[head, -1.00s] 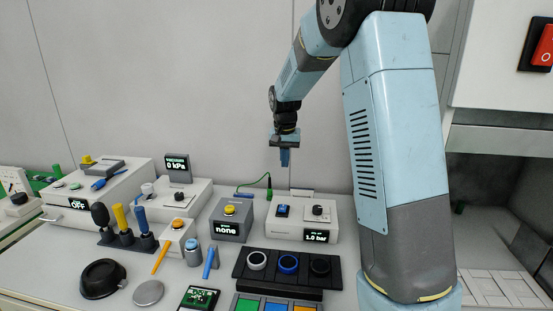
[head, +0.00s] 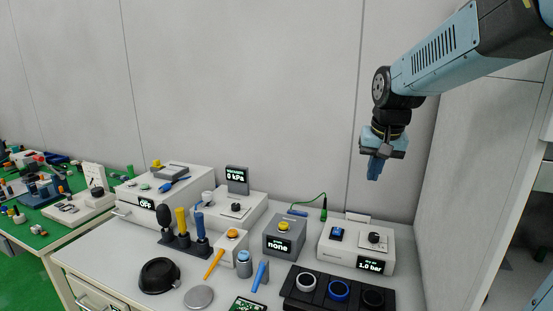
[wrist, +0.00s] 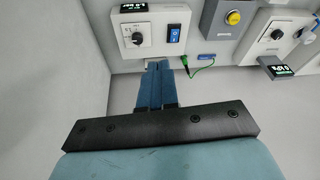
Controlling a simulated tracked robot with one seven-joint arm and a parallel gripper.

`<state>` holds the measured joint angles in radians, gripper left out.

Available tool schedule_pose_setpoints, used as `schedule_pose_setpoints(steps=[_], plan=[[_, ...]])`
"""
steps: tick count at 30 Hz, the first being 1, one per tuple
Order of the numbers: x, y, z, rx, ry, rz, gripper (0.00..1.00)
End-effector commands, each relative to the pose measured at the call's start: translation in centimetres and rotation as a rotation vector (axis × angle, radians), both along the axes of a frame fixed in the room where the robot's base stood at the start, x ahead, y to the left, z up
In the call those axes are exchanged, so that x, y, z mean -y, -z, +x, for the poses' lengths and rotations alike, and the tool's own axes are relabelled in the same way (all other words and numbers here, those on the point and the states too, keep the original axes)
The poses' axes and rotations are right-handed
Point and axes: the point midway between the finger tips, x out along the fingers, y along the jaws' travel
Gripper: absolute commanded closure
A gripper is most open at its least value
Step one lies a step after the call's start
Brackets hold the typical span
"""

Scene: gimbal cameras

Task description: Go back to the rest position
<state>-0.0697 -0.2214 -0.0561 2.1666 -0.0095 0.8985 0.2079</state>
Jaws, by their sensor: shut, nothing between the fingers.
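My gripper (head: 376,168) hangs in the upper right of the head view, well above the bench, with its blue fingers pointing down. It is shut and empty. In the wrist view my gripper (wrist: 160,70) shows its two blue fingers together, with the white control box beyond their tips. The gripper touches nothing.
The bench (head: 105,252) holds a control box reading 1.0 bar (head: 356,248), a grey box reading none (head: 284,235), a black dish (head: 159,275), and several handled tools. A second table (head: 35,240) stands at left. A grey wall panel (head: 455,190) rises at right.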

Motion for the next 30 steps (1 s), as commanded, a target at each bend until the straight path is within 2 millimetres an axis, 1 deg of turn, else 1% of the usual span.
schedule_pose_setpoints(steps=[1, 9, 14, 21, 25, 30], plan=[[0.1, -0.5, -1.3, 0.015, -0.008, -0.001, 1.00], [0.2, -1.4, -7.2, 0.072, -0.063, -0.018, 1.00], [0.3, -1.5, -10.6, 0.107, -0.093, -0.031, 1.00], [0.3, -0.9, -15.3, 0.157, -0.138, -0.057, 1.00], [0.3, -0.5, -17.3, 0.178, -0.158, -0.070, 1.00], [0.3, 0.0, -18.6, 0.192, -0.170, -0.080, 1.00]])
